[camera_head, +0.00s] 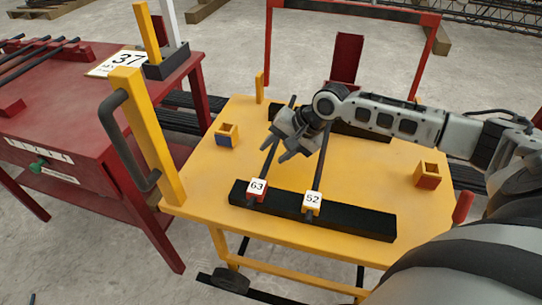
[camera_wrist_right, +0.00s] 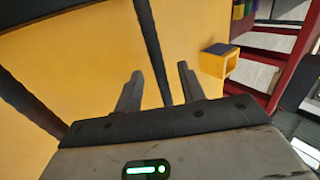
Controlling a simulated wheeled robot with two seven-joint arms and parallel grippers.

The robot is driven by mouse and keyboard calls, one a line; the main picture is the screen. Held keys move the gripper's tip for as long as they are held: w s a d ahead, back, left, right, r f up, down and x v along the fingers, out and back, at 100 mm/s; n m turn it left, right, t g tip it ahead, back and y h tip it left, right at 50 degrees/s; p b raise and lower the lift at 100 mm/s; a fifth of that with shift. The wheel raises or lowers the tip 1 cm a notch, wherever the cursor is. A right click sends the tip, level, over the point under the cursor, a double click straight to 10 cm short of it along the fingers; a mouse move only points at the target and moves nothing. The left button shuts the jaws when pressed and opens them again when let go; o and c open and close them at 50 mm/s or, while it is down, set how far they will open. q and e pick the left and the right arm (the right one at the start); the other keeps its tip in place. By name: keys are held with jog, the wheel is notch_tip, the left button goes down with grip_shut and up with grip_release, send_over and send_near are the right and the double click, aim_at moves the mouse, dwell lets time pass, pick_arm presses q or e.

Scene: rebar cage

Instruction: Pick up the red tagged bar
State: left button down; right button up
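The red tagged bar (camera_head: 269,160) is a dark rod lying across the yellow cart, with a red tag block numbered 63 (camera_head: 257,188) at its near end. A second dark bar (camera_head: 323,160) to its right carries a yellow tag block numbered 52 (camera_head: 312,202). My right gripper (camera_head: 281,146) is open and empty over the red tagged bar, pointing down. In the right wrist view, a bar (camera_wrist_right: 154,50) runs between the open fingers (camera_wrist_right: 158,88), and the other bar (camera_wrist_right: 28,104) is at the left. I cannot tell the exact height gap. My left gripper is out of view.
Both bars rest on a black near support (camera_head: 360,216) and a black far support. A red table (camera_head: 90,120) with several bars and sign 37 stands left. A red frame (camera_head: 350,8) rises behind.

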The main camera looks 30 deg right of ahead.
grip_shut()
jog(key=shift+r, duration=0.15)
jog(key=shift+r, duration=0.1)
